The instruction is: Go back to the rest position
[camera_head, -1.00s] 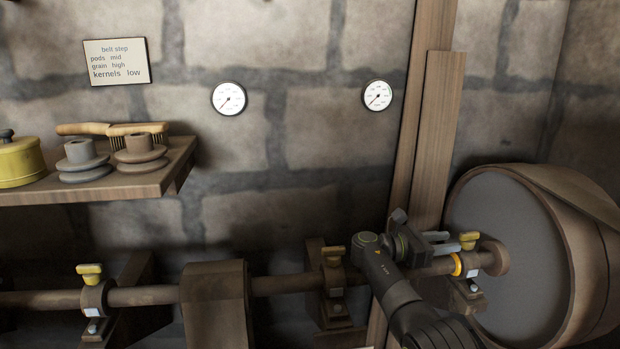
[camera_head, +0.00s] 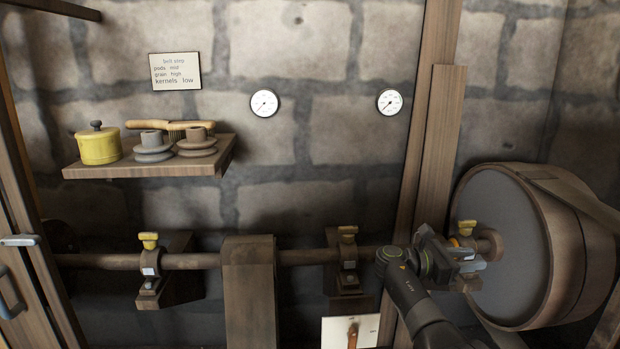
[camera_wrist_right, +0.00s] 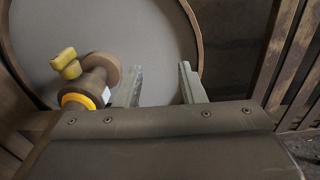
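My right gripper (camera_head: 468,260) is in front of the right end of the long shaft (camera_head: 300,257), close to the large grey-faced drum (camera_head: 503,235). In the right wrist view its two fingers (camera_wrist_right: 160,85) stand apart with nothing between them. The shaft-end bearing with its yellow cap (camera_wrist_right: 66,63) and yellow ring (camera_wrist_right: 77,101) is just left of the fingers in that view. The gripper covers part of this bearing in the head view, where the yellow cap (camera_head: 466,228) still shows. My left gripper is in neither view.
A shelf (camera_head: 140,169) holds a yellow pot (camera_head: 97,146), a brush and two stepped pulleys. Bearings with yellow caps (camera_head: 148,241) carry the shaft. A wooden post (camera_head: 425,150) stands left of the drum. A white panel with a lever (camera_head: 350,332) is at the bottom.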

